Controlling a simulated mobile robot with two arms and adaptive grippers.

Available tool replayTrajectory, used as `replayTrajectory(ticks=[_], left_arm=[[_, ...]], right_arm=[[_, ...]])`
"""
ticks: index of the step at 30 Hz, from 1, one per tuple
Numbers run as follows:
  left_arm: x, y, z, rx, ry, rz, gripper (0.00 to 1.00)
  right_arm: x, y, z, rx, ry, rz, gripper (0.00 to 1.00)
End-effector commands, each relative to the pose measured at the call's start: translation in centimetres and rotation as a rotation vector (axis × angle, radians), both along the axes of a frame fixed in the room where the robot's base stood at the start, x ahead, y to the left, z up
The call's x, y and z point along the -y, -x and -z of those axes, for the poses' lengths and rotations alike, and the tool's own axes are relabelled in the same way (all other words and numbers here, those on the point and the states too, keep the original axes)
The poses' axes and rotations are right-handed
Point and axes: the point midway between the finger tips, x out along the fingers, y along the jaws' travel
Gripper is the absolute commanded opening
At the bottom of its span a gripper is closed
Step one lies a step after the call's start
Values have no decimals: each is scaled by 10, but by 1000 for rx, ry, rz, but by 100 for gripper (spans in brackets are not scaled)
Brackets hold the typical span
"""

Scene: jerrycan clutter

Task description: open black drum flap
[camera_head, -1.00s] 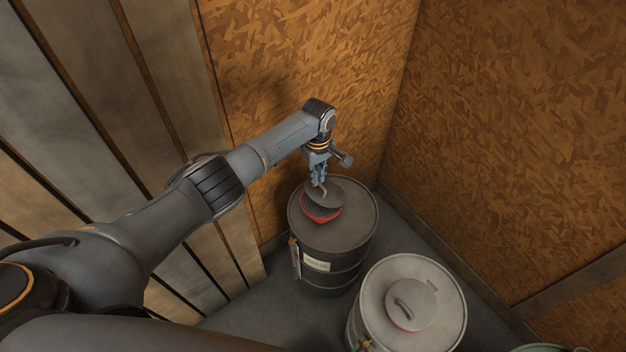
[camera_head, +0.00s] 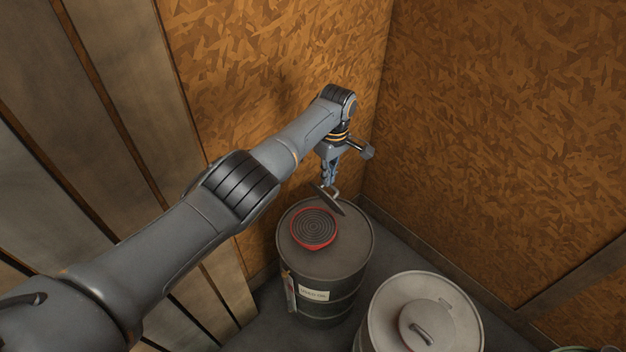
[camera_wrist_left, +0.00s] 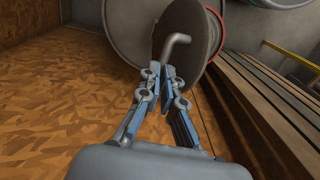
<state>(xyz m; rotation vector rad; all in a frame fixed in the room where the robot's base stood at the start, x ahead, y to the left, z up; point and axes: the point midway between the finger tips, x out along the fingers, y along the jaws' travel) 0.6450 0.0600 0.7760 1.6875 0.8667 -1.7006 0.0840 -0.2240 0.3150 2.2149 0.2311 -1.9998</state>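The black drum (camera_head: 330,270) stands in the corner with a small label on its side. Its round flap (camera_head: 327,201) is raised and steeply tilted, seen nearly edge-on in the head view. Below it the red-rimmed opening (camera_head: 313,229) with a ringed dark centre is uncovered. My left gripper (camera_head: 328,182) is above the drum's far side, at the flap's bent handle. In the left wrist view the fingers (camera_wrist_left: 162,75) close around the grey handle (camera_wrist_left: 174,48), with the flap's disc (camera_wrist_left: 200,40) just behind. The exact finger contact is partly hidden. My right gripper is not in view.
A light grey drum (camera_head: 378,320) with its round lid (camera_head: 440,326) down stands close at the right. Chipboard walls (camera_head: 480,120) meet behind the black drum, and wooden planks (camera_head: 130,130) are at the left. A green rim (camera_head: 594,349) shows at the bottom right.

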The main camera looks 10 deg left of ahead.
Motion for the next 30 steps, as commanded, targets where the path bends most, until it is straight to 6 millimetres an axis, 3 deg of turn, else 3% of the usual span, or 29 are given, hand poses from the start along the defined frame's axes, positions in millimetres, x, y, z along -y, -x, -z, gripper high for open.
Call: replayTrajectory(ticks=[1, 9, 21, 25, 30], left_arm=[[2, 9, 18, -26, 1, -1, 0], [7, 9, 17, -29, -2, -4, 0], [6, 9, 17, -30, -4, -8, 0], [5, 9, 17, -30, -5, -8, 27], [6, 9, 17, -29, -4, -8, 29]], right_arm=[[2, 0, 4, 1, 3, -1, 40], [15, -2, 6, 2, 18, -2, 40], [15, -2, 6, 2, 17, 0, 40], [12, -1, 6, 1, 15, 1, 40], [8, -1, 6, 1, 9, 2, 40]])
